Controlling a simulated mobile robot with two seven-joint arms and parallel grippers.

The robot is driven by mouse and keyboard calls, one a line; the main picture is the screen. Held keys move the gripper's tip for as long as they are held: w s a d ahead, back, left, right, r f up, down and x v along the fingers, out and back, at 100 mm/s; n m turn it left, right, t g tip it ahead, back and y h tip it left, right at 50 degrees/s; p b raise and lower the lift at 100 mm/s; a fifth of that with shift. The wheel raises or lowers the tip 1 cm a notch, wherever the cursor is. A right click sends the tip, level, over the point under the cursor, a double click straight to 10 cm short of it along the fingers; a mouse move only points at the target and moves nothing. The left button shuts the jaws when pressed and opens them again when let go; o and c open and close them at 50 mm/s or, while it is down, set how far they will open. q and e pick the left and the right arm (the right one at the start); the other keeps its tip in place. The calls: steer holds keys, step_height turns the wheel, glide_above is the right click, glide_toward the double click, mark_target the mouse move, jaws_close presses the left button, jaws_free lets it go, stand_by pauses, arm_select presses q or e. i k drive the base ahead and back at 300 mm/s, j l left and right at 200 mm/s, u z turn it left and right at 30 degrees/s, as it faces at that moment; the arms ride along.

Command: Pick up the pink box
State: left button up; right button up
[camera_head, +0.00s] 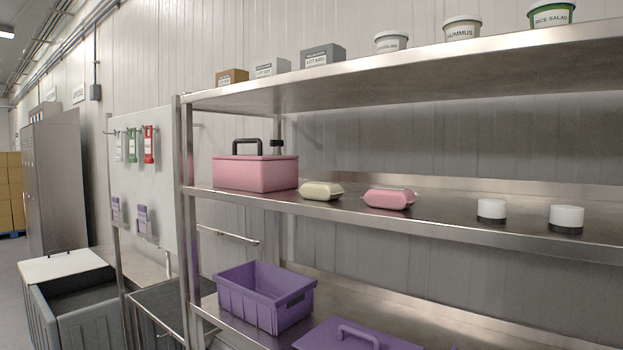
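A pink box (257,174) with a black handle on its lid stands at the left end of the middle metal shelf.
The shelf (450,221) also bears two white-topped round containers (491,209) on the right. A purple bin (265,293) and a purple lid (355,337) are on the lower shelf. Tubs and small boxes (323,56) line the top shelf. A steel post (185,200) stands left of the pink box.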

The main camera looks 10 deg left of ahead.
mark_target(278, 175)
steer(key=i+j+z, duration=0.15)
steer(key=j+z, duration=0.15)
steer(key=j, duration=0.2)
steer(key=j+z, duration=0.3)
steer(key=j, duration=0.2)
steer(key=i+j+z, duration=0.1)
steer(key=j, duration=0.45)
steer(key=j+z, duration=0.15)
steer(key=j, duration=0.4)
steer(key=j+z, duration=0.1)
steer(key=j, duration=2.1)
